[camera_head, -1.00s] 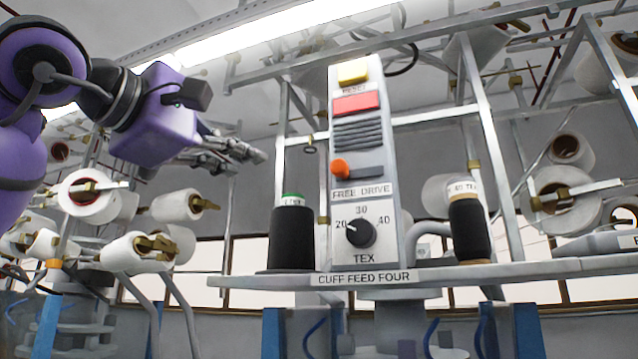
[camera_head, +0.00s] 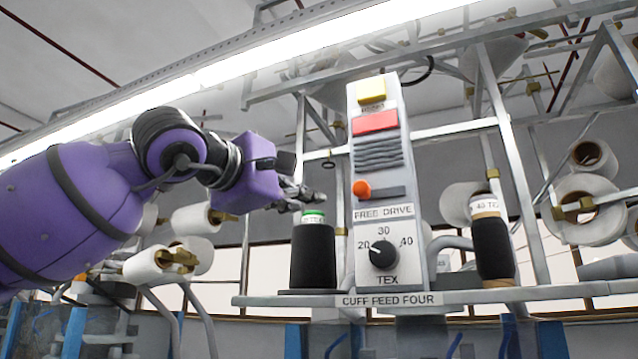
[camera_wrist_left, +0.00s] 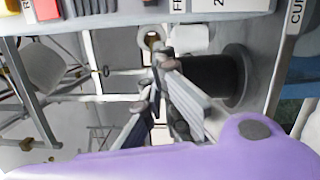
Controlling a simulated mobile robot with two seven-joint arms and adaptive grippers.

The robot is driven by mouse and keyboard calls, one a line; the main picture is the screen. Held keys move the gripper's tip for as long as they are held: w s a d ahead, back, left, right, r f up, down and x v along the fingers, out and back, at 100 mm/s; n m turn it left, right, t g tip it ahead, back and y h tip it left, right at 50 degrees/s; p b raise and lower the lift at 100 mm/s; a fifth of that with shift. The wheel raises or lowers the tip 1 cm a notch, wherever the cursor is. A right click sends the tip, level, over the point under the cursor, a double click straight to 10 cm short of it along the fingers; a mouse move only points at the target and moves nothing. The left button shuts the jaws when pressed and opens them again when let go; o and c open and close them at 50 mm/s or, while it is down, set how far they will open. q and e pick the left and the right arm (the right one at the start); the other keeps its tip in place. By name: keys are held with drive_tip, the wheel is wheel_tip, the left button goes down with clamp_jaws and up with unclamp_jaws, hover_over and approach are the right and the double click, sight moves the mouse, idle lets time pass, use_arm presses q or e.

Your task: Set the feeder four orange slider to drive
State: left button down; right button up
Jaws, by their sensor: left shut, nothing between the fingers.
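The orange slider (camera_head: 362,189) sits at the left end of its dark slot on the grey control box (camera_head: 377,128), over the word FREE of the FREE DRIVE label (camera_head: 383,212). The box stands on the shelf marked CUFF FEED FOUR (camera_head: 390,299). My left gripper (camera_head: 318,196) is shut and empty, left of the slider and apart from it, just above the green-topped black yarn cone. In the left wrist view its fingers (camera_wrist_left: 163,62) are close together, and the box shows only in part along the top edge. The slider cannot be made out there. My right gripper is not in view.
The black cone (camera_head: 313,258) stands left of the box, below my gripper. A second dark cone (camera_head: 492,250) stands to the right. The TEX dial (camera_head: 383,254) is below the slider; a red button (camera_head: 375,122) and yellow button (camera_head: 371,91) are above. Metal posts stand behind.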

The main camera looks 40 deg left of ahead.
sight(363, 191)
use_arm(q)
drive_tip(key=d, duration=0.1)
drive_tip(key=w+d, duration=0.1)
drive_tip(key=d, duration=0.1)
drive_tip(key=shift+w+d+r, duration=0.2)
drive_tip(key=shift+d+r, duration=0.1)
drive_tip(key=shift+d, duration=0.1)
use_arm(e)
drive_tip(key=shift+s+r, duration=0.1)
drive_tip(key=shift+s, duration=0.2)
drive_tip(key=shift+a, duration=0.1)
